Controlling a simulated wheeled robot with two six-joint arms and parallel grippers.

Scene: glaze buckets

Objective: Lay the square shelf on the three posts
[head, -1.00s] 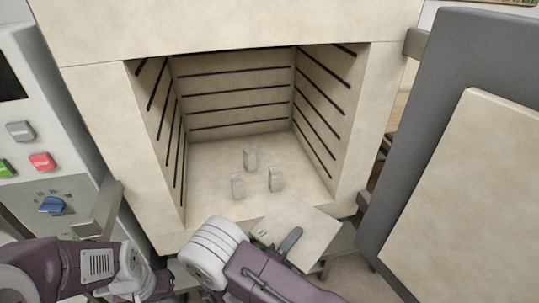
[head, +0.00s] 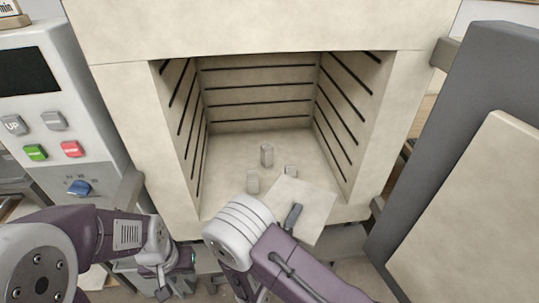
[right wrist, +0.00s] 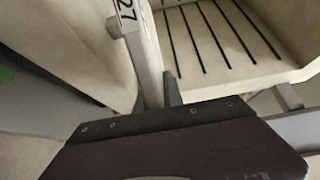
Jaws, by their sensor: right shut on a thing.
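The square shelf (head: 314,203) is a pale flat plate at the kiln mouth, its far part over the kiln floor. My right gripper (head: 293,216) is shut on its near side, one dark finger lying across the top. In the right wrist view the shelf (right wrist: 148,65) shows nearly edge-on with "27" on it, between the fingers (right wrist: 160,92). Three small grey posts stand on the kiln floor: a back post (head: 267,155), a left post (head: 253,181) and a right post (head: 290,170), whose lower part the shelf hides. My left gripper (head: 172,278) is low at the left, its jaws unclear.
The kiln's side walls (head: 340,130) carry dark grooves and bound the opening closely. The open kiln door (head: 470,180) stands at the right. A control panel (head: 60,130) with buttons is at the left. The kiln floor (head: 228,160) around the posts is clear.

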